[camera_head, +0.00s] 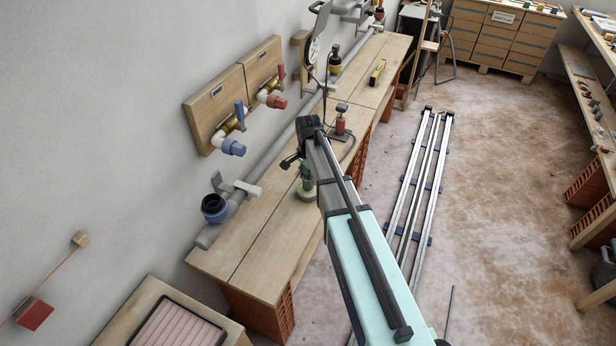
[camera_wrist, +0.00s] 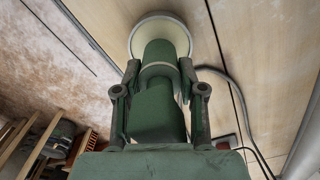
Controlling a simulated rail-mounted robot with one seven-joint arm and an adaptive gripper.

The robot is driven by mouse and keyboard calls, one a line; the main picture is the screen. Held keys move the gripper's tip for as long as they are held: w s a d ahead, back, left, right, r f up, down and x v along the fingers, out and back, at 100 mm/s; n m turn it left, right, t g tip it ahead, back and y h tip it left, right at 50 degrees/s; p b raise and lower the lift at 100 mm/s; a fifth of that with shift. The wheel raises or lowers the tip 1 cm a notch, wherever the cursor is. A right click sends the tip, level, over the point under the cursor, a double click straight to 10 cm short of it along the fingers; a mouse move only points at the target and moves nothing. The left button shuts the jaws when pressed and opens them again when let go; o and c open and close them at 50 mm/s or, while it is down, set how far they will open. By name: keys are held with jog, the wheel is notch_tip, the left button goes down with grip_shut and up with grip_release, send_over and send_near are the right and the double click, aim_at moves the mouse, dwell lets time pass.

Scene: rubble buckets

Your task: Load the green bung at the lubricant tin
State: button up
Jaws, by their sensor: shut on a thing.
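The green bung (camera_wrist: 158,50) is between the two fingers of my gripper (camera_wrist: 159,72) in the wrist view. It is a stout green cylinder with a pale band around it. A wide round piece with a pale rim (camera_wrist: 143,24) is at its far end; I cannot tell if this is part of the bung or a separate thing. In the head view the green bung (camera_head: 306,178) shows below my gripper, over the near part of the wooden bench. I cannot surely pick out the lubricant tin. A red-brown can with a dark top (camera_head: 340,122) stands farther along the bench.
The wooden bench (camera_head: 262,225) runs along the wall. A grey pipe (camera_head: 245,190) with a blue-black fitting (camera_head: 214,208) lies along its wall side. Wall boards with valves (camera_head: 232,108) hang above. A yellow level (camera_head: 377,72) and a dark-and-yellow bottle (camera_head: 335,60) are farther back.

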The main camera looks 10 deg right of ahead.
jog(key=shift+f, duration=0.55)
dwell(1.5)
jog(key=shift+r+p, duration=1.75)
jog(key=shift+r, duration=1.8)
